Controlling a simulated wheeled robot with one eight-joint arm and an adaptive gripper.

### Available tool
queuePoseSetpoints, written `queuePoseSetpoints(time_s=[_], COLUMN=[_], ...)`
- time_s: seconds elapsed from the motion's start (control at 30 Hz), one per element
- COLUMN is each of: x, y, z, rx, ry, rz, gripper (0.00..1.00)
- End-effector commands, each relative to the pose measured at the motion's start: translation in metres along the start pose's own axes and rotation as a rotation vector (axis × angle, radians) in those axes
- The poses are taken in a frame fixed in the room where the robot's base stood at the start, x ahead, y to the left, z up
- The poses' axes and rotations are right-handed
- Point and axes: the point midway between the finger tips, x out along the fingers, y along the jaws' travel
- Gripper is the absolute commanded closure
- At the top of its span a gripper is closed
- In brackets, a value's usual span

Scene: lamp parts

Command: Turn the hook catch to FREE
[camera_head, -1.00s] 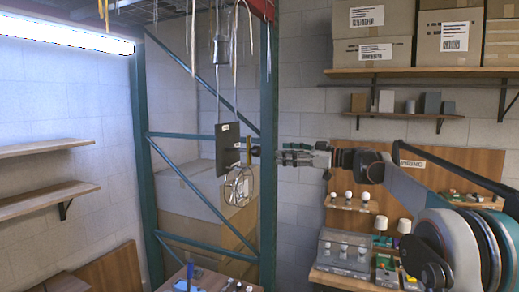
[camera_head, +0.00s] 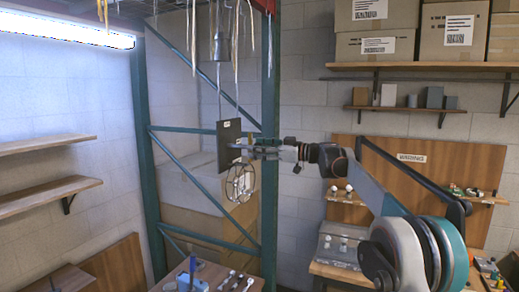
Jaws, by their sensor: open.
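A dark flat plate (camera_head: 227,144) hangs from above near the teal rack post, with a small pale label on its face. A round wire cage (camera_head: 240,184) hangs just below and right of it. My gripper (camera_head: 250,148) reaches in from the right, across the post, with its fingers pointing left at the plate's right edge. It is open. I cannot tell whether it touches the plate. The hook catch is too small or hidden behind the fingers to make out, and its setting cannot be read.
The teal rack post (camera_head: 270,200) stands close behind my gripper. A grey cylinder (camera_head: 219,47) and several loose cords hang above the plate. A workbench with a wiring board (camera_head: 405,168) stands at right. A small table (camera_head: 213,274) with tools is below.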

Motion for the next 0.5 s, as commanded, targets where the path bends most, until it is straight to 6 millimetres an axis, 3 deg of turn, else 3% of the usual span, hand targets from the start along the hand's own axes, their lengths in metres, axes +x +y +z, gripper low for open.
queuePoseSetpoints(time_s=[0.03, 0.2, 0.5], x=[-0.0002, -0.0003, -0.0004], y=[0.0001, 0.0001, 0.0002], z=[0.0000, -0.0001, -0.0003], rx=[0.000, 0.000, 0.016], ry=[0.000, 0.000, 0.000], rz=[0.000, 0.000, 0.000], gripper=[0.54, 0.92, 0.92])
